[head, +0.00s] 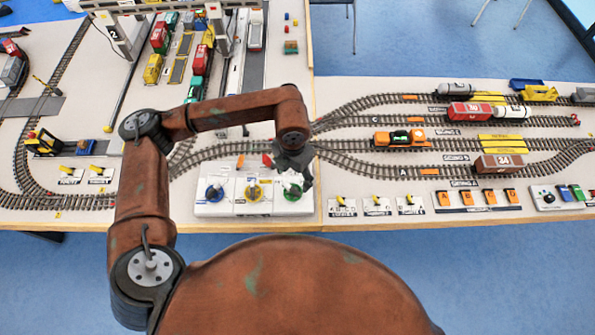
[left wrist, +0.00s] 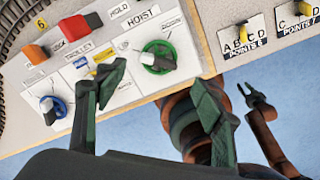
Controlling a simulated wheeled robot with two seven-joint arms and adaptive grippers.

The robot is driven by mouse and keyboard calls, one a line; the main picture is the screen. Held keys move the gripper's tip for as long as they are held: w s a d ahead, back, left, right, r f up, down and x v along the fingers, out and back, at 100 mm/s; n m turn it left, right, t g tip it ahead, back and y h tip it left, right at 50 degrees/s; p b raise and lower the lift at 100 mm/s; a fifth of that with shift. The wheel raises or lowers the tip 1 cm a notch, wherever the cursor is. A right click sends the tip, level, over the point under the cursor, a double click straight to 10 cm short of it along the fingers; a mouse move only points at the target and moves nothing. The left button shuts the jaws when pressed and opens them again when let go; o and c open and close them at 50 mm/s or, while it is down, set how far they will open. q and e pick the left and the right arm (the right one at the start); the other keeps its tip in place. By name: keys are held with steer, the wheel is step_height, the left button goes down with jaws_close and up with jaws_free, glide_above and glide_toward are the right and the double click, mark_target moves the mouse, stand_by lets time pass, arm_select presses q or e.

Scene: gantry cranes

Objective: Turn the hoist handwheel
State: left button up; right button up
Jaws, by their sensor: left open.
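The hoist handwheel is a green ring with a white pointer knob. In the left wrist view (left wrist: 158,57) it sits beside the label HOIST, and in the head view (head: 292,191) it is the rightmost of three wheels on a white control panel (head: 234,207). My left gripper (head: 294,168) is over the panel, just behind the green wheel in the head view. In the left wrist view its two dark fingers (left wrist: 158,82) are wide apart and empty, with the wheel beyond the gap. What looks like my right gripper (left wrist: 254,96) hangs low beyond the table edge; its jaws are too small to judge.
A yellow trolley wheel (head: 254,191) and a blue wheel (head: 214,192) stand left of the hoist wheel. An orange block (left wrist: 35,54) and a red block (left wrist: 94,20) are behind them. Points levers (head: 342,204) lie to the right. Tracks with wagons run behind.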

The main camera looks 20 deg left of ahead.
mark_target(294, 186)
arm_select(q)
step_height(294, 186, down, 6)
steer(key=shift+w+a+f+b, duration=0.1)
steer(key=shift+w+f+b, duration=0.1)
steer(key=shift+b, duration=0.15)
steer(key=shift+s+f, duration=0.15)
steer(key=shift+f, duration=0.5)
steer(key=c, duration=1.2)
steer(key=shift+o, duration=0.2)
arm_select(e)
steer(key=shift+s+a+f, duration=0.1)
steer(key=shift+s+f, duration=0.25)
steer(key=shift+s, duration=0.45)
